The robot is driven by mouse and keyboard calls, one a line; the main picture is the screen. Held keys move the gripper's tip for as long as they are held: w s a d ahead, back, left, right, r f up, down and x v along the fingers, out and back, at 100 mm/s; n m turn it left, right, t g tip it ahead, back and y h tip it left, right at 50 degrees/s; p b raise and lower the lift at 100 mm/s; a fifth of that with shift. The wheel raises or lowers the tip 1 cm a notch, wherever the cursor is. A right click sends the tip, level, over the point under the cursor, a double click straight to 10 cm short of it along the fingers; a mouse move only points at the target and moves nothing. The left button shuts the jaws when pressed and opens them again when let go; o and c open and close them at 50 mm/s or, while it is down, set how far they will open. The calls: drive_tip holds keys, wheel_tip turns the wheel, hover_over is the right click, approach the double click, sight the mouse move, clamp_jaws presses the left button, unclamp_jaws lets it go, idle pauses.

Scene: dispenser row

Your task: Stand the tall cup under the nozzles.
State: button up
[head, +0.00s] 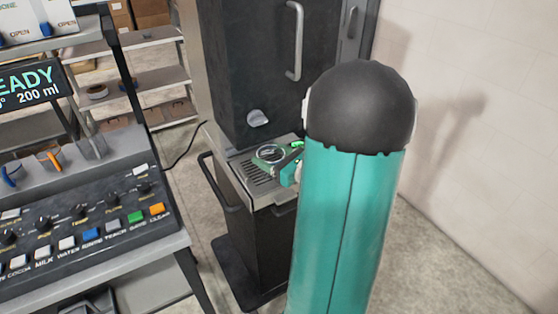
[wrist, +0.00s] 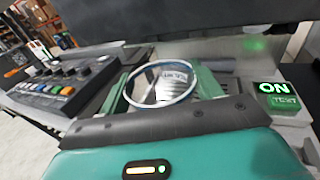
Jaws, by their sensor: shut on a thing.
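The tall cup (wrist: 161,98) is clear with a blue rim and sits between the two green fingers of my gripper (wrist: 162,82) in the wrist view. The gripper is shut on it. In the head view the cup's round rim (head: 270,153) shows just left of my gripper (head: 285,162), over the slotted drip tray (head: 258,181) of the dark dispenser. A light grey nozzle (head: 258,118) sticks out from the dispenser front above and behind the cup. The cup's base is hidden, so I cannot tell whether it touches the tray.
The dark dispenser cabinet (head: 255,60) rises behind the tray. A side handle (head: 222,192) juts out at its left. A control panel (head: 75,235) with coloured buttons stands left.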

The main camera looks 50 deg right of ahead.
sight(265, 159)
drive_tip(key=w, duration=0.2)
drive_tip(key=w+f, duration=0.1)
drive_tip(key=w, duration=0.1)
drive_tip(key=shift+w+d+f, duration=0.1)
drive_tip(key=shift+w+d, duration=0.1)
drive_tip(key=shift+w, duration=0.15)
drive_tip(key=shift+f, duration=0.55)
drive_tip(key=shift+f, duration=0.65)
drive_tip(key=o, duration=1.1)
drive_tip(key=s, duration=1.4)
drive_tip(key=shift+d+r, duration=0.4)
drive_tip(key=shift+d, duration=0.05)
drive_tip(key=shift+w, duration=0.1)
